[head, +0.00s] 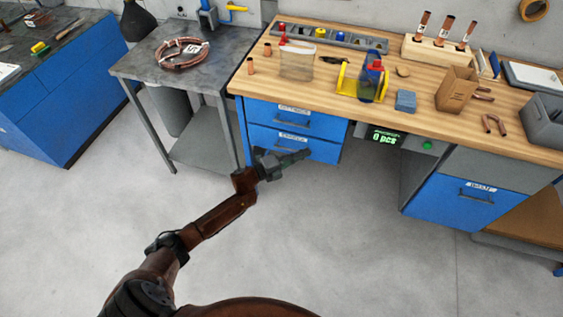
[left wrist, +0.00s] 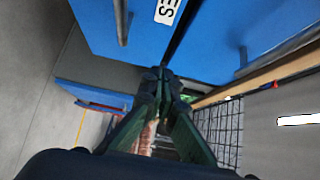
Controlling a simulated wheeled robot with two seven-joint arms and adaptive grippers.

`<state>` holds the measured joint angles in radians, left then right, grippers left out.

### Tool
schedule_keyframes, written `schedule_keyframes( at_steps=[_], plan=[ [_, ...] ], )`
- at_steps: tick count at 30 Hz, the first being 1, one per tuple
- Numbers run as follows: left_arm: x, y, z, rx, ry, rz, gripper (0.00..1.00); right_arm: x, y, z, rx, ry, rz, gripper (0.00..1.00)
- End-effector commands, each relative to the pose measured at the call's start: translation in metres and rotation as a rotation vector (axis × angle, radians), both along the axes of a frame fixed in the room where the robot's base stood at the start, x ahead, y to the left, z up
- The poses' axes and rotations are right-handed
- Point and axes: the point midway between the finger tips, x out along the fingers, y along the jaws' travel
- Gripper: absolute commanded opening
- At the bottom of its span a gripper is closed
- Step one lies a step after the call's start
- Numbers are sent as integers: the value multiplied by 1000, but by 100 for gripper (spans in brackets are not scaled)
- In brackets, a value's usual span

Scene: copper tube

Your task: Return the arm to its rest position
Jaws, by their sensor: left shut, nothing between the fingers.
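My left arm (head: 213,218) reaches up from the bottom left in the head view. Its left gripper (head: 303,155) is in front of the lower blue drawer (head: 285,143) of the workbench, below the tabletop. The left gripper is shut and empty. In the left wrist view its fingers (left wrist: 165,80) are together and point toward the blue drawer fronts (left wrist: 210,35). I cannot tell the exact gap between the fingertips and the drawer. My right gripper is not in view.
The wooden bench top (head: 340,105) carries a yellow holder (head: 347,82), a brown box (head: 457,88), a blue block (head: 405,100) and copper pieces. A metal side table (head: 140,68) with a copper coil (head: 181,54) stands left. The floor (head: 330,225) around the arm is clear.

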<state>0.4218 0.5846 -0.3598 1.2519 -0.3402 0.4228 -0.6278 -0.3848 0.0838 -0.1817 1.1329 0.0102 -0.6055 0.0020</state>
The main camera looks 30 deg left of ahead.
Motion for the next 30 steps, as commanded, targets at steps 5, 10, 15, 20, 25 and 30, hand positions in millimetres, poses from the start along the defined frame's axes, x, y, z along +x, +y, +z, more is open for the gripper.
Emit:
schedule_keyframes(
  at_steps=[5, 10, 15, 20, 25, 30],
  plan=[
    [-37, 27, 2, 3, 1, 5, 0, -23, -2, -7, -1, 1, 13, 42],
    [-61, 43, 0, 2, 1, 5, 0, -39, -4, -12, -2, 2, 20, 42],
    [-72, 50, -1, 2, 1, 4, 0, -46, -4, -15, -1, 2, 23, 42],
    [-73, 50, -1, 2, 1, 1, 0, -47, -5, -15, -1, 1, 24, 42],
    [-74, 52, -7, -6, 17, 13, 0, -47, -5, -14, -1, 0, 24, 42],
    [-91, 81, -60, -93, 172, 131, 0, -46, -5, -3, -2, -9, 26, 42]
  ],
)
